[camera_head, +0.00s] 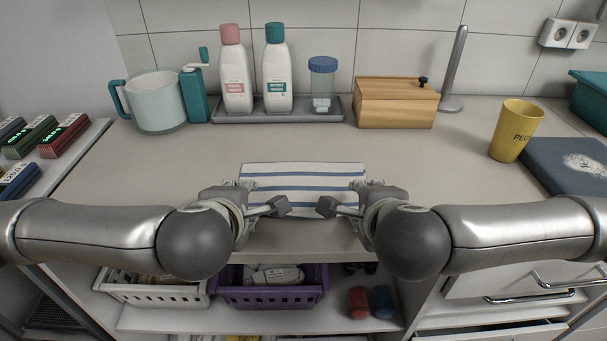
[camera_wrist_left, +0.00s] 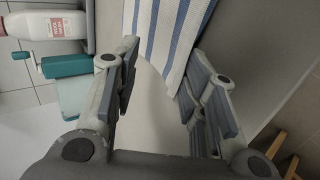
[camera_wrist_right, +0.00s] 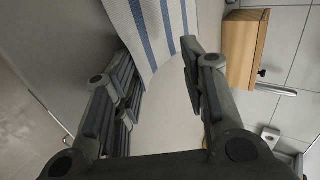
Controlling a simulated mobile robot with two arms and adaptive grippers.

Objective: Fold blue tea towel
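The tea towel (camera_head: 303,179), white with blue stripes, lies flat near the counter's front edge, between my grippers. My left gripper (camera_head: 263,196) is at its near left corner, fingers apart. In the left wrist view the towel (camera_wrist_left: 168,35) shows beyond and between the open fingers (camera_wrist_left: 165,65), its edge close to one finger. My right gripper (camera_head: 345,196) is at the near right corner, also with fingers apart. In the right wrist view the towel (camera_wrist_right: 158,25) shows beyond the open fingers (camera_wrist_right: 155,65). I cannot tell whether either gripper touches the cloth. The towel's near corners are partly hidden.
A yellow cup (camera_head: 515,131) stands at the right. The counter around the towel is clear. Baskets (camera_head: 270,292) sit on the shelf below.

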